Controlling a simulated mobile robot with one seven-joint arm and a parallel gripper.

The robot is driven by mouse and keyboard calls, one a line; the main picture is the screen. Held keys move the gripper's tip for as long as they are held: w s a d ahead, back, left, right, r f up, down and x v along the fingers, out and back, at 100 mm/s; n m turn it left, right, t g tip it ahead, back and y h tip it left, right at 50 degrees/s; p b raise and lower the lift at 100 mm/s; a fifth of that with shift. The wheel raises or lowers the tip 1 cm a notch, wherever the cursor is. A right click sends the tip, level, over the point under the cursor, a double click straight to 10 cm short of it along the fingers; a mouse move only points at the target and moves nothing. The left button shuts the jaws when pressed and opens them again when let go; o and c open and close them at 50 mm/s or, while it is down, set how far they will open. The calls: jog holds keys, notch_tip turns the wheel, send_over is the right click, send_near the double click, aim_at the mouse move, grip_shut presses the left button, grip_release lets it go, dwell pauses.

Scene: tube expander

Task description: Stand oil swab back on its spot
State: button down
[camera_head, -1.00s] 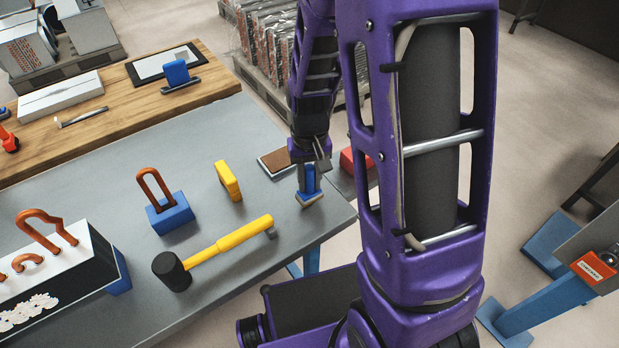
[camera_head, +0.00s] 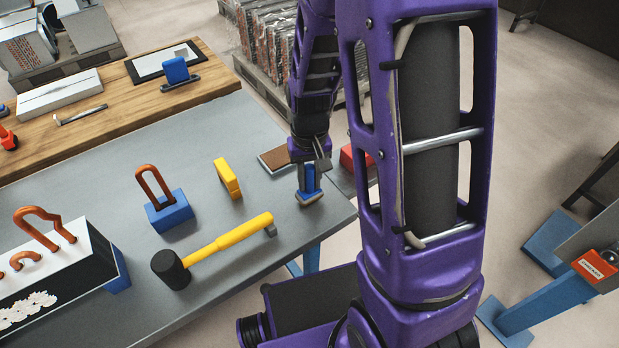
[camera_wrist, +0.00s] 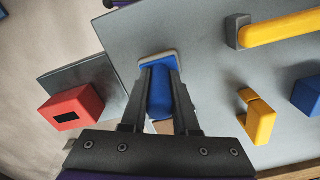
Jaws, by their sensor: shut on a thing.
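The oil swab is a blue upright block (camera_head: 310,180) on a flat pale pad, near the right corner of the grey table (camera_head: 110,180). My gripper (camera_head: 311,172) points down over it, with its fingers on both sides of the blue handle. In the wrist view my gripper (camera_wrist: 160,85) is shut on the blue handle (camera_wrist: 160,90), and the pale-rimmed pad (camera_wrist: 158,57) shows beyond the fingertips. The swab looks upright, with its pad at or just above the table top. I cannot tell whether it touches. No marked spot is clear under it.
A shallow tray with a brown surface (camera_head: 277,158) lies behind the swab. A red block (camera_head: 352,157) is right of it. Table between is clear.

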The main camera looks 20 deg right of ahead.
aim_at(309, 167)
jog(key=shift+f+b, duration=0.45)
jog(key=shift+f, duration=0.2)
jog(key=c, duration=0.6)
grip_release()
jog(key=shift+r+p, duration=3.25)
jog(key=shift+r, duration=0.8)
